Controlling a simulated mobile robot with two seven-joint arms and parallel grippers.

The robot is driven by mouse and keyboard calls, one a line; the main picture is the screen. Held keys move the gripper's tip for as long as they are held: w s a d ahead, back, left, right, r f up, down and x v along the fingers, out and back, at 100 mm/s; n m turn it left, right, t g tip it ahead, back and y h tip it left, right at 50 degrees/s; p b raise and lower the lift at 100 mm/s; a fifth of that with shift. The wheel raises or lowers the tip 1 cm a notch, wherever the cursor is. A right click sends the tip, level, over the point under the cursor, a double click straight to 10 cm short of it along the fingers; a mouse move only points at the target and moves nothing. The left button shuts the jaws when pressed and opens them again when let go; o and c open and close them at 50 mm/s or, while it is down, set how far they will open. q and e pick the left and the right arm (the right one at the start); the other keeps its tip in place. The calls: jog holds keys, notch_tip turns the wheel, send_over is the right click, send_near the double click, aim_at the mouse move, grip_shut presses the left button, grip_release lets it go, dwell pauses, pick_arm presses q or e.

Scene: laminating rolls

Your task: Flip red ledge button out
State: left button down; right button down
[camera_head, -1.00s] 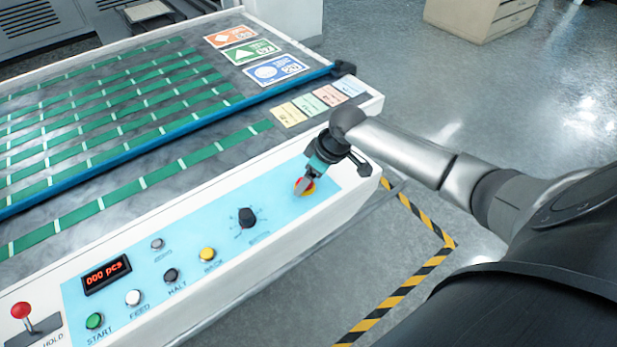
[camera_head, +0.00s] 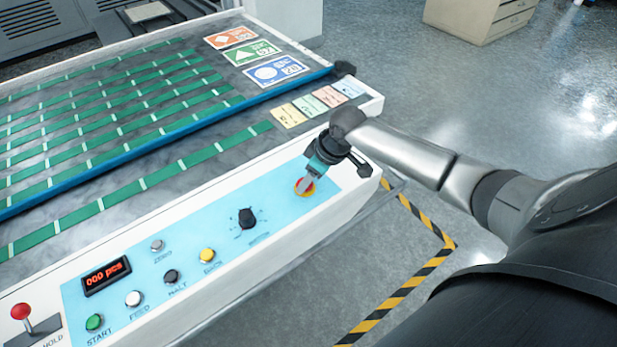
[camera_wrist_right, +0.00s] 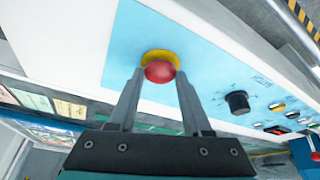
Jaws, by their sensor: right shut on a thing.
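The red button (camera_wrist_right: 160,72) sits on a yellow round base (camera_wrist_right: 161,57) on the blue control panel. In the head view the button's yellow base (camera_head: 302,191) shows at the panel's right end, with the button partly hidden by my gripper. My right gripper (camera_head: 308,183) reaches down to it from above. In the right wrist view its two fingers (camera_wrist_right: 158,76) lie on either side of the red button, shut on it. My left gripper is not in view.
The panel also carries a black knob (camera_head: 246,218), a yellow button (camera_head: 207,255), a display (camera_head: 106,276) and a green button (camera_head: 95,322). A red-topped lever (camera_head: 21,311) stands at the far left. Colored cards (camera_head: 289,115) lie above the panel. Striped tape (camera_head: 425,267) marks the floor.

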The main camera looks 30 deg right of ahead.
dwell(0.8)
jog(key=r+p, duration=0.1)
jog(key=p, duration=0.2)
jog(key=shift+r, duration=0.2)
jog(key=shift+w, duration=0.1)
jog(key=shift+c, duration=1.6)
grip_release()
jog(key=p+v, duration=0.2)
jog(key=v, duration=1.3)
